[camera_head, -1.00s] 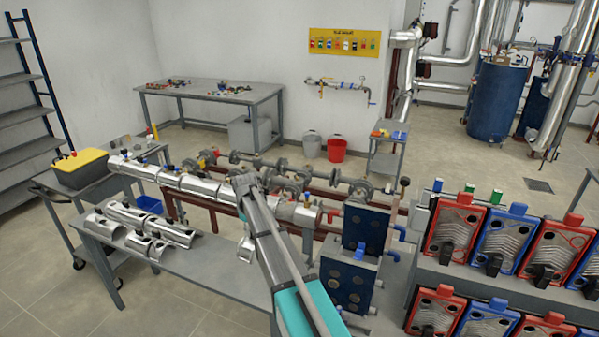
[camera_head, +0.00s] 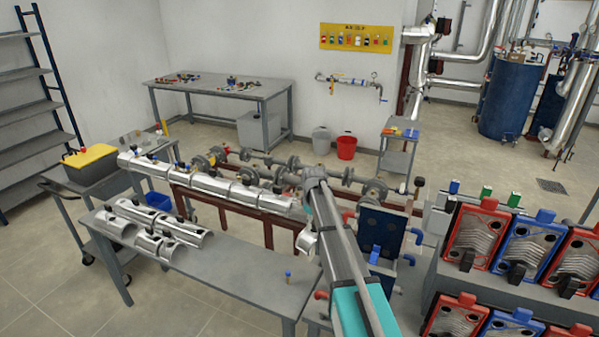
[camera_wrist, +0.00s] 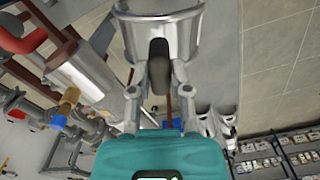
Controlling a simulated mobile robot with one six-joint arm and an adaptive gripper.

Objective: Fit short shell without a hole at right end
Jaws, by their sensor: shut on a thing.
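In the wrist view my gripper (camera_wrist: 159,78) is shut on the black handle of a short silver shell (camera_wrist: 185,40). In the head view the held shell (camera_head: 306,241) hangs just left of my arm, above the far side of the bench, apart from the pipe; my gripper is hidden behind the arm there. Whether the shell has a hole cannot be told. A row of silver shells (camera_head: 209,184) covers the pipe at the back. My arm covers the pipe's right end. Several loose shells (camera_head: 113,226) lie at the left of the grey bench (camera_head: 225,275).
Blue plate blocks (camera_head: 381,228) stand right of my arm. Red and blue plates (camera_head: 526,250) fill a rack at the right. A small blue-topped piece (camera_head: 288,276) stands on the bench, with bare bench left of it. A yellow-lidded toolbox (camera_head: 90,160) sits on the left cart.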

